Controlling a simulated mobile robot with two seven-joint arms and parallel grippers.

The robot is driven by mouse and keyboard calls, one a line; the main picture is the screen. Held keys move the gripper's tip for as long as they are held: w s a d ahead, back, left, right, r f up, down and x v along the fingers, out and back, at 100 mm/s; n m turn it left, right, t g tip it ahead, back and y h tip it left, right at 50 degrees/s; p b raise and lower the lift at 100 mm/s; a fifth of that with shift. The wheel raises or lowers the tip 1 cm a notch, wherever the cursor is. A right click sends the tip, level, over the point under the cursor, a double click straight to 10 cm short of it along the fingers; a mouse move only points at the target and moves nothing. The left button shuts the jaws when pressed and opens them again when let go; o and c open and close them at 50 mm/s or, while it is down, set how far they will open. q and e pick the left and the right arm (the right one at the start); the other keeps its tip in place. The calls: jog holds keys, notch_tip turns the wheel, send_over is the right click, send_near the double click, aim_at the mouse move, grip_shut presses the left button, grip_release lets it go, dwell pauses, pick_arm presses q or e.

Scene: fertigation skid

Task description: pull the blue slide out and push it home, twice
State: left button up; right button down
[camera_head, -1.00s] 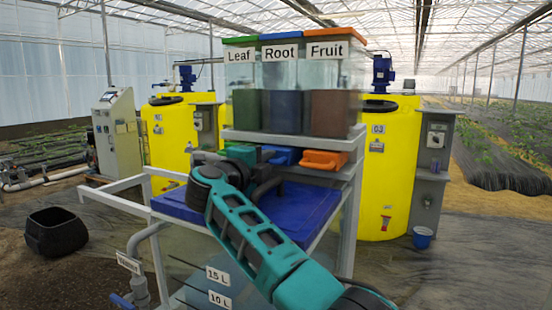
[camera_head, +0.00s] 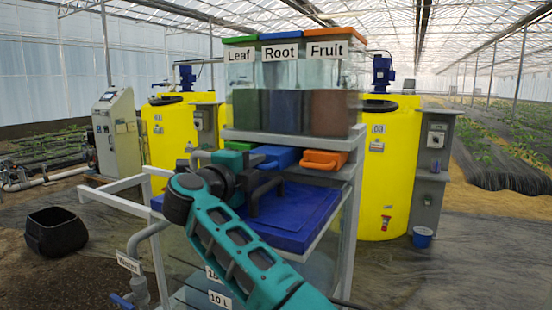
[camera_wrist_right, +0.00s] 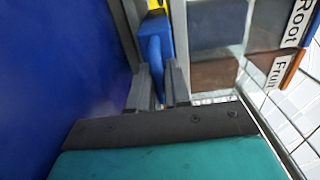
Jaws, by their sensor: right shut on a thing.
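The blue slide (camera_head: 275,156) sits under the hoppers, between the green slide (camera_head: 240,146) and the orange slide (camera_head: 324,159). It sticks out toward me from its slot. My right gripper (camera_head: 258,178) is at its front end; the wrist partly hides the grip in the head view. In the right wrist view, the blue handle (camera_wrist_right: 154,50) is between the two grey fingers of my right gripper (camera_wrist_right: 159,82), which are shut on it. My left gripper is in neither view.
Clear hoppers labelled Leaf, Root and Fruit (camera_head: 327,75) stand on the shelf above. A blue tank lid (camera_head: 305,208) lies below the slides. White frame rails (camera_head: 110,200) flank it. Yellow tanks (camera_head: 388,190) stand behind, and a black bucket (camera_head: 55,232) is at left.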

jog(key=shift+v, duration=0.85)
jog(key=shift+w+r, duration=0.15)
jog(key=shift+x, duration=3.05)
jog(key=c, duration=1.5)
grip_release()
jog(key=shift+w+d, duration=0.1)
jog(key=shift+w, duration=0.1)
jog(key=o, duration=0.5)
jog(key=shift+v, duration=3.55)
